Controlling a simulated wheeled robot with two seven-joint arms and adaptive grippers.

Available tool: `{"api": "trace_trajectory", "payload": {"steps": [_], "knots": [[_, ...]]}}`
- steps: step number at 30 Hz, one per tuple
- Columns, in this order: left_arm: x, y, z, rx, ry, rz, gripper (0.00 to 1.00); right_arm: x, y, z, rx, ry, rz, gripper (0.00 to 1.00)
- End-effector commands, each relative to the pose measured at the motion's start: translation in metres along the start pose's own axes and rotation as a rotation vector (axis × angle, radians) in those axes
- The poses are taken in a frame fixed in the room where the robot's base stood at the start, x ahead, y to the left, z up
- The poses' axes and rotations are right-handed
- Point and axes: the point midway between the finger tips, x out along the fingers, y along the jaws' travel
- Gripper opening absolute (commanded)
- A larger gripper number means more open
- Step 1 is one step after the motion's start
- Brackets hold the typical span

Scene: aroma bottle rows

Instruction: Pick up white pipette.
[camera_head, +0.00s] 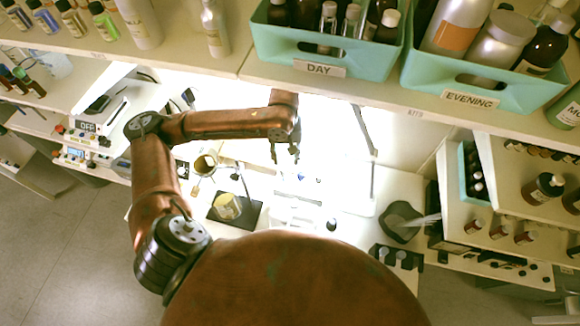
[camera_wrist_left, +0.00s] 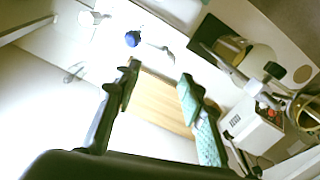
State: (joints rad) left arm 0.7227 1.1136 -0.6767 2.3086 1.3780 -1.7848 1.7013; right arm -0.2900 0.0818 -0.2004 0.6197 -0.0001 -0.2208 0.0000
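My left gripper (camera_head: 285,157) is over the bright white worktop in the head view, fingers pointing toward the bottom of the picture. Its two fingers stand apart, with nothing between them, in the left wrist view (camera_wrist_left: 160,75). I cannot clearly pick out the white pipette against the overexposed worktop. A small blue item (camera_head: 300,177) lies just below and right of the fingertips. A round blue item (camera_wrist_left: 132,39) shows beyond the fingers in the wrist view, with a pale slender shape (camera_wrist_left: 160,50) beside it that I cannot identify. My right gripper is out of view.
A shelf with the teal DAY bin (camera_head: 325,54) and EVENING bin (camera_head: 462,90) overhangs the worktop. A dark stand with a yellowish beaker (camera_head: 228,206) is left of centre. White instruments (camera_head: 98,118) stand at left.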

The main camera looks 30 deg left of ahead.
Motion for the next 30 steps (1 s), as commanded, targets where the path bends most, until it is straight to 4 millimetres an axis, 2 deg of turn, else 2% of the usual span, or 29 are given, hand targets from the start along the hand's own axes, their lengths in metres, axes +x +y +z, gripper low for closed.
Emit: {"api": "trace_trajectory", "payload": {"steps": [1, 10, 13, 16, 18, 21, 26, 30], "knots": [[0.007, -0.001, 0.001, 0.0, -0.005, -0.002, 0.37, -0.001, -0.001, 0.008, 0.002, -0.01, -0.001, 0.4], [0.042, -0.003, -0.004, 0.001, -0.01, -0.006, 0.37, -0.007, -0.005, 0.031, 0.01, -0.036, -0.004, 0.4], [0.057, -0.006, -0.005, 0.0, -0.009, -0.005, 0.37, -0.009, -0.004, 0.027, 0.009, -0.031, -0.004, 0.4], [0.069, -0.006, -0.005, 0.001, -0.008, -0.005, 0.37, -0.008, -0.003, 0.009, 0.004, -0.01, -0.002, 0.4], [0.074, -0.006, -0.005, 0.001, -0.006, -0.004, 0.37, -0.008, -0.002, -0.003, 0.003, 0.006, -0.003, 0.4], [0.075, -0.006, -0.005, 0.002, -0.005, -0.004, 0.37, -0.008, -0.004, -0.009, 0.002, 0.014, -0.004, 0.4], [0.075, -0.006, -0.005, 0.002, -0.005, -0.004, 0.36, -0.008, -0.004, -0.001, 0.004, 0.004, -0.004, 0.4], [0.075, -0.006, -0.005, 0.002, -0.005, -0.004, 0.27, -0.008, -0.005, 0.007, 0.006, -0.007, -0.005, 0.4]]}}
